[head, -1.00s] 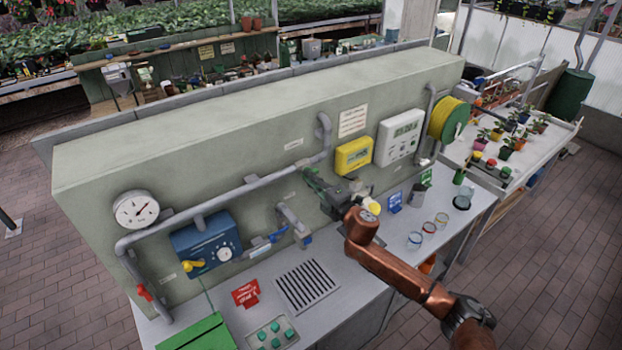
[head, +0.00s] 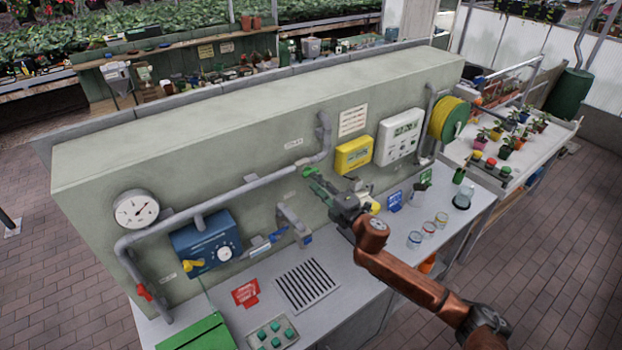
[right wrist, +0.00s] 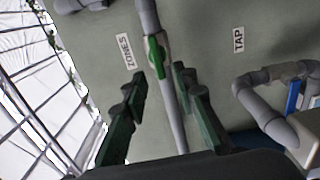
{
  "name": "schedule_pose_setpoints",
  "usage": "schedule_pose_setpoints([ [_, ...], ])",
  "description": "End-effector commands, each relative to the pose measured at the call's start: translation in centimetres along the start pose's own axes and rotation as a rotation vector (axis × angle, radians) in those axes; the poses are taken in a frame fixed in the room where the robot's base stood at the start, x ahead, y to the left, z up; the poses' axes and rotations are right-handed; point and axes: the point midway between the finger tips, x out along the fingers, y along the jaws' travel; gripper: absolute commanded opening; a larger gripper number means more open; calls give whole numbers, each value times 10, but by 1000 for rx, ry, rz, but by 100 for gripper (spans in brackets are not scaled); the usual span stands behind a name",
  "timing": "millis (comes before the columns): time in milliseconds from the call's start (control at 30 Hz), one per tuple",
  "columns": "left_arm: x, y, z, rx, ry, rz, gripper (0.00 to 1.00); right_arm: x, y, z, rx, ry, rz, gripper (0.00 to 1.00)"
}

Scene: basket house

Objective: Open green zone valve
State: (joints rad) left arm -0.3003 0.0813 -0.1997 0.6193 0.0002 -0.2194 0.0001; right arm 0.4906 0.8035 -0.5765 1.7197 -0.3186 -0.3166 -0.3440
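The green zone valve (head: 309,171) is a small lever on the grey pipe that runs along the wall panel. In the right wrist view the green lever (right wrist: 156,57) lies along the pipe, below the pipe's upper bend and beside the "ZONES" label. My right gripper (head: 319,186) is close to the valve in the head view. In the right wrist view its dark green fingers (right wrist: 162,82) are open, one on each side of the pipe, with the lever just beyond their tips. I see no contact with the lever. My left gripper is not in view.
The tap pipe (head: 292,222) with a blue lever stands left of my right gripper. A blue control box (head: 208,243), a yellow box (head: 353,155) and a white controller (head: 399,137) are on the panel. Glass jars (head: 428,229) stand on the counter at right.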

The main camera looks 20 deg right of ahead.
Motion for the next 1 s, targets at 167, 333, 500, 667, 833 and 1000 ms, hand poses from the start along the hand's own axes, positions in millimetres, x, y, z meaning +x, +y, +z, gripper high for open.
schedule_pose_setpoints([
  [167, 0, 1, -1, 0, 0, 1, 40, -40, -1, 1, -1, 0, -2, 26],
  [333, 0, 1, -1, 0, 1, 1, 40, -66, 0, 1, -1, -1, -1, 26],
  [500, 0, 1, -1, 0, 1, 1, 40, -78, 0, 0, -1, 0, 0, 26],
  [667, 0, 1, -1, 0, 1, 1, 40, -80, 1, 0, -1, -1, 1, 26],
  [833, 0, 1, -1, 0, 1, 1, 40, -80, 1, 0, -1, 0, 1, 26],
  [1000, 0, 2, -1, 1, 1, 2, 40, -80, 0, 0, 1, -1, 0, 26],
])
